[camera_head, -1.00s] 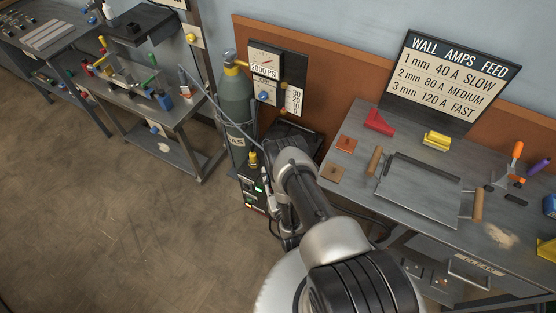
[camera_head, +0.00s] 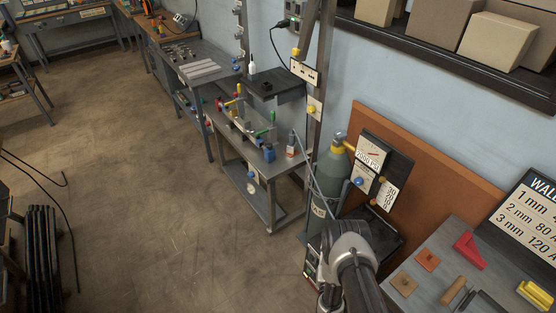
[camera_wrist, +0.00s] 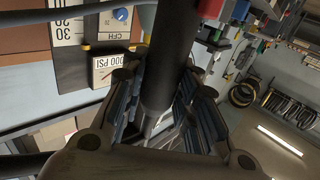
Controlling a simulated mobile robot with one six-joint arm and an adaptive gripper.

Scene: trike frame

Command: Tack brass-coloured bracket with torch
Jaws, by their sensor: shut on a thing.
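My gripper (camera_wrist: 160,115) shows in the wrist view, with its fingers closed around a dark, round, rod-like handle. This looks like the torch (camera_wrist: 172,55), though its tip is hidden. In the head view my gripper is hidden behind my own arm, near the gas cylinder. I cannot clearly pick out the brass-coloured bracket. A clamping fixture (camera_head: 245,130) with red, yellow, green and blue handles stands on a grey cart (camera_head: 232,155), left of the cylinder. A small brown plate (camera_head: 404,284) and an orange-red plate (camera_head: 427,260) lie on the right-hand bench.
The grey-green gas cylinder (camera_head: 327,175) and gauge panel (camera_head: 375,165) stand close to my arm. A post (camera_head: 320,85) rises behind the cart. A red angled piece (camera_head: 469,250) lies on the right bench (camera_head: 440,240). The brown floor (camera_head: 150,180) left of the cart is open.

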